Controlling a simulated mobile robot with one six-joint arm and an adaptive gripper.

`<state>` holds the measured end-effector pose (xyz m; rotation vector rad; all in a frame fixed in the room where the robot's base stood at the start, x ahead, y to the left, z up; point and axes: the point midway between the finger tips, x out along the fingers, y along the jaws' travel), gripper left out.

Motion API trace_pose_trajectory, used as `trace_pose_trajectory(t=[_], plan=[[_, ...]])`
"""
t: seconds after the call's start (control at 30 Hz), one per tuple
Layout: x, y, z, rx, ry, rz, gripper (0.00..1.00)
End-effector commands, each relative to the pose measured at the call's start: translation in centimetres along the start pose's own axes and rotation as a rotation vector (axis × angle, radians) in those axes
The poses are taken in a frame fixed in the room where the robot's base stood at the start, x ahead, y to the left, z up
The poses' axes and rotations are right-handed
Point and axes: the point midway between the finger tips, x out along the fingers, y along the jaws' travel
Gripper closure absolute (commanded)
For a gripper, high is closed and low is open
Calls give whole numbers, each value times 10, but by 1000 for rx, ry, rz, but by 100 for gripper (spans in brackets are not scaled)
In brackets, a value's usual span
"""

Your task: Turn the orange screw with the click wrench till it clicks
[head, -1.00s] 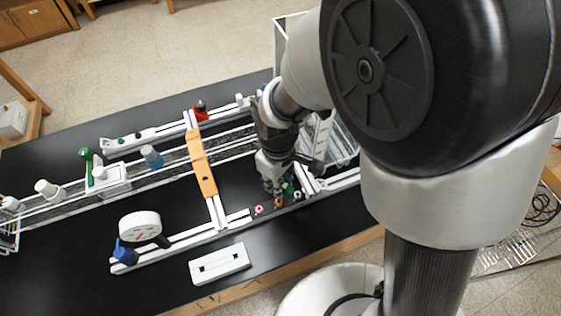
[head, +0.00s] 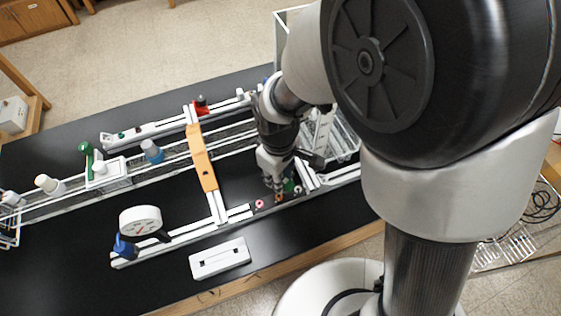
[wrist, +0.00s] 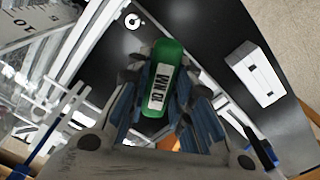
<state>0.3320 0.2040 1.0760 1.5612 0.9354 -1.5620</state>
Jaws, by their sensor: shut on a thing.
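My gripper (wrist: 160,105) is shut on a green click wrench (wrist: 163,75) with a white label reading "10 NM". In the head view, my gripper (head: 276,180) is low over the near rail at the right part of the frame. A bit of green (head: 289,186) shows beside its fingers. The orange screw (head: 278,198) shows as a small orange spot right by the fingertips. Whether the wrench sits on the screw is hidden by the fingers and the wrench itself.
A pink piece (head: 259,203) is on the near rail left of my gripper. An orange crossbar (head: 202,160), a dial gauge (head: 140,220) and a blue piece (head: 124,247) stand further left. A slotted white box (head: 220,258) lies in front. A wire basket (head: 343,140) is behind.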

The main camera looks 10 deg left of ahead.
Motion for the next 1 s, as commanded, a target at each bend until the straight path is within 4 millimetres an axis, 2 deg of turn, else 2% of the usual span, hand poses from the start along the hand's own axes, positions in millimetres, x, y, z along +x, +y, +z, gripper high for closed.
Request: trace_pose_trajectory(t=[0.7,1.0], plan=[[8,0,0,1,0,0,100],[8,0,0,133,0,0,100]])
